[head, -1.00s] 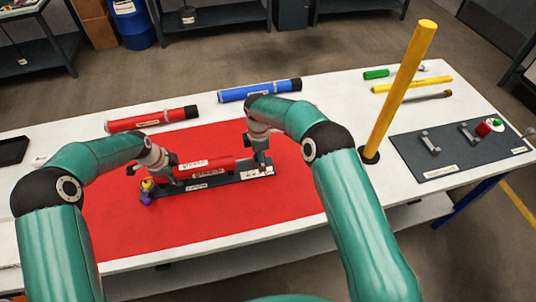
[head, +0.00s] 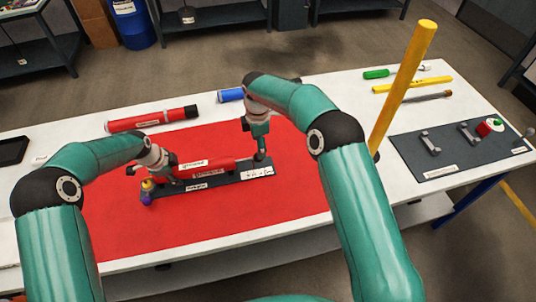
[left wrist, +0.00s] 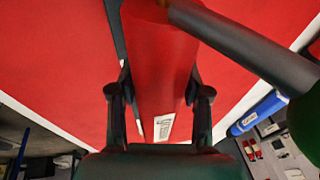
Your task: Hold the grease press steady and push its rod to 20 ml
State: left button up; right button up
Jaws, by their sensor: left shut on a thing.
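The grease press (head: 215,168) is a red tube with white labels. It lies over a long dark base (head: 225,180) on the red mat. My left gripper (head: 170,172) is shut on the left part of the press. In the left wrist view, the two fingers (left wrist: 160,105) stand on either side of the red tube (left wrist: 158,60). My right gripper (head: 261,157) points down at the right end of the press, by the rod end. The rod and its scale are too small to read. Whether the right fingers touch the rod cannot be told.
A red tube (head: 150,119) and a partly hidden blue tube (head: 230,95) lie behind the mat. A tall yellow pole (head: 405,80) stands right of my right arm. A dark plate (head: 440,160) with brackets lies at the right. The red mat's front (head: 210,225) is clear.

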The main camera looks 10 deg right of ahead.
pick_arm(q)
jog(key=o, duration=1.4)
jog(key=v, duration=1.2)
